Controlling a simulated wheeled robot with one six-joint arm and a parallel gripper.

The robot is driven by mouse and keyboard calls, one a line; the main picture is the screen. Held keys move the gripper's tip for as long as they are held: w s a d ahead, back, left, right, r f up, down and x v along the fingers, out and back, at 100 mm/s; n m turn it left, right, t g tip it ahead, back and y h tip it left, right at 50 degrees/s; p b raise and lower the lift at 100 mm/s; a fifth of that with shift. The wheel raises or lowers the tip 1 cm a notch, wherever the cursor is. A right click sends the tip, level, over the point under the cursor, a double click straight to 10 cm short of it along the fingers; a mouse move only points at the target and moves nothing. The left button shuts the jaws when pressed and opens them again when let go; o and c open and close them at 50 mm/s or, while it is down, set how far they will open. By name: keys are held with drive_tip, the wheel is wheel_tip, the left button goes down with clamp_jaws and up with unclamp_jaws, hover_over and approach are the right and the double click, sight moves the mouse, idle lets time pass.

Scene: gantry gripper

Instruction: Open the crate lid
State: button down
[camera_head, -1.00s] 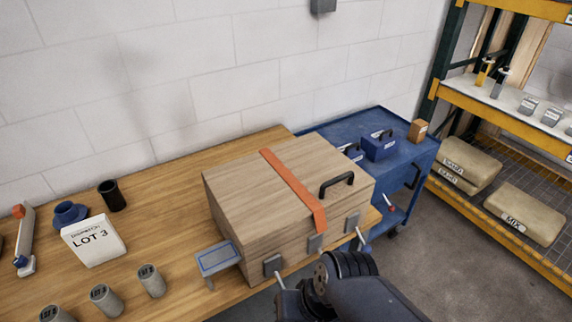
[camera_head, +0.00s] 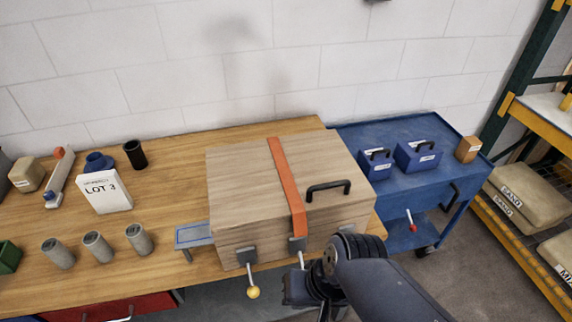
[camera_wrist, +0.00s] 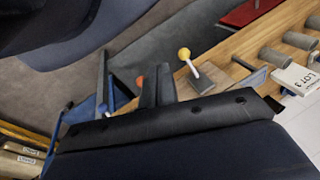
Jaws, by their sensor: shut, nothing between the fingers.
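The wooden crate (camera_head: 235,175) sits on the workbench with its lid (camera_head: 240,150) down. An orange strap (camera_head: 283,180) runs across the lid and over its front edge. A black handle (camera_head: 328,188) is on the lid's right part. The left front latch (camera_head: 247,256) has a lever hanging down to a yellow ball (camera_head: 253,292); the ball also shows in the wrist view (camera_wrist: 184,54). A middle latch (camera_head: 298,244) has a lever too. My gripper (camera_wrist: 157,72) is shut and empty, low in front of the crate.
A small blue-edged stand (camera_head: 194,235) is left of the crate. Grey cylinders (camera_head: 98,246) and a LOT 3 sign (camera_head: 104,191) stand farther left. A blue cart (camera_head: 400,185) with boxes is at the right. Bare floor (camera_head: 455,285) lies right of my arm.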

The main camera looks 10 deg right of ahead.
drive_tip(key=c, duration=2.2)
unclamp_jaws()
drive_tip(key=c, duration=2)
unclamp_jaws()
drive_tip(key=shift+w, duration=0.1)
drive_tip(key=shift+c, duration=0.2)
drive_tip(key=o, duration=0.6)
drive_tip(key=w+d+r+n+b, duration=0.2)
drive_tip(key=w+r+n+b, duration=0.1)
drive_tip(key=w, duration=0.4)
drive_tip(key=shift+w+r+n+b, duration=0.2)
drive_tip(key=shift+w+n+b, duration=0.15)
drive_tip(key=shift+n+b, duration=0.65)
drive_tip(key=shift+o, duration=0.2)
drive_tip(key=w+d+r+n+h+b, duration=0.1)
drive_tip(key=w+d+r+n+b, duration=0.2)
drive_tip(key=w+r+n+b, duration=0.1)
drive_tip(key=shift+w+d+r+n, duration=0.2)
drive_tip(key=shift+w+n, duration=0.6)
drive_tip(key=shift+w, duration=0.35)
drive_tip(key=n+h+b, duration=0.2)
drive_tip(key=n+b, duration=0.5)
drive_tip(key=n, duration=0.3)
approach(331, 183)
drive_tip(key=f, duration=0.2)
drive_tip(key=f+b, duration=0.1)
drive_tip(key=f, duration=0.2)
drive_tip(key=w+f, duration=0.1)
drive_tip(key=f, duration=0.2)
drive_tip(key=shift+w, duration=0.1)
